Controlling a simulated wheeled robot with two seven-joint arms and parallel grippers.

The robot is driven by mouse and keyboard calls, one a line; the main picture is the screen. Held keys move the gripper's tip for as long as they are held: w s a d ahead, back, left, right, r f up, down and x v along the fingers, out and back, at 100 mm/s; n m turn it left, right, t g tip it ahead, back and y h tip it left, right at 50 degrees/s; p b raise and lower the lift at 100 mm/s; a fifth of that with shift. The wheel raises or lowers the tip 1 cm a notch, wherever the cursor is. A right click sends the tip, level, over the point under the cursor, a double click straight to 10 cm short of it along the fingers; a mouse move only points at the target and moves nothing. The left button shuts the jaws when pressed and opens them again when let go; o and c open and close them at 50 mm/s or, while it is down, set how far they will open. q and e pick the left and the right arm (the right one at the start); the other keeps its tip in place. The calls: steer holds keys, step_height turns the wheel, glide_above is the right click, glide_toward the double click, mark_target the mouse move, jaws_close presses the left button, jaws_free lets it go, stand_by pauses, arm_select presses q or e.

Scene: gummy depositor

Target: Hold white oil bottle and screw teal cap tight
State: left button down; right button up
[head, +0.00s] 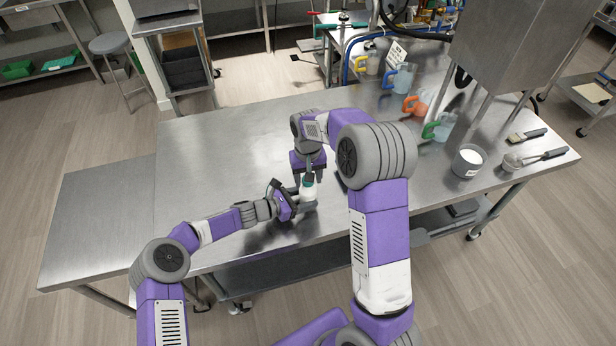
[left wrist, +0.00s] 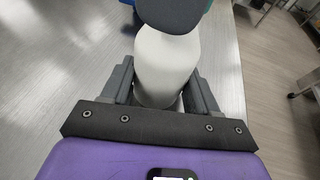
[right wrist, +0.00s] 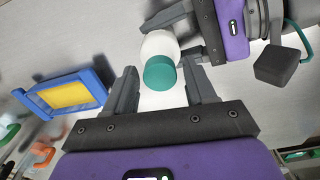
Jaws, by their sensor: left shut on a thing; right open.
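The white oil bottle (head: 309,196) stands on the steel table near its front edge. My left gripper (head: 294,200) is shut around the bottle's body from the left; the white body also shows between its fingers in the left wrist view (left wrist: 162,68). The teal cap (right wrist: 160,73) sits on top of the bottle; whether it is tight cannot be told. My right gripper (right wrist: 154,92) is above the bottle, pointing down. Its fingers are open on either side of the cap, with a gap visible. In the head view the cap is partly hidden by the right gripper (head: 308,180).
Pitchers with orange (head: 416,103) and green (head: 438,128) handles stand at the table's right, near the hopper (head: 520,40). A grey cup with white contents (head: 467,161) and utensils lie at the right end. A blue-framed yellow item (right wrist: 66,95) shows in the right wrist view. The table's left is clear.

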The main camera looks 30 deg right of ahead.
steer(key=n, duration=0.6)
steer(key=shift+n, duration=0.4)
jaws_close()
steer(key=m, duration=0.9)
steer(key=shift+m, duration=0.4)
steer(key=shift+o, duration=1)
jaws_free()
